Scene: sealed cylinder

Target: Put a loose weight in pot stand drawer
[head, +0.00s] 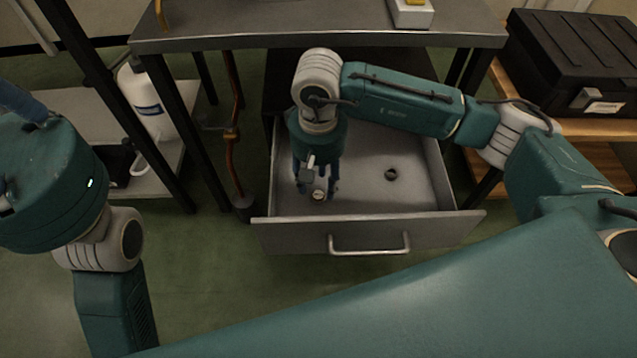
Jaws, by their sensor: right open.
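The pot stand (250,40) is a grey metal table, and its drawer (290,232) is pulled open toward me. My right gripper (318,190) points down inside the left half of the drawer. It is open. A small round pale piece, seemingly a loose weight (319,196), shows at its fingertips; I cannot tell whether it touches the fingers or the drawer floor. A small dark round piece (391,174), maybe another weight, lies on the drawer floor to the right, apart from the gripper. My left arm is at the left edge, with its gripper out of view.
A white device (410,14) stands on the tabletop. A black case (575,60) sits on a wooden shelf at right. A white bottle (146,100) stands on a low shelf at left. An orange-brown hose (232,140) hangs left of the drawer. Much of the drawer floor is clear.

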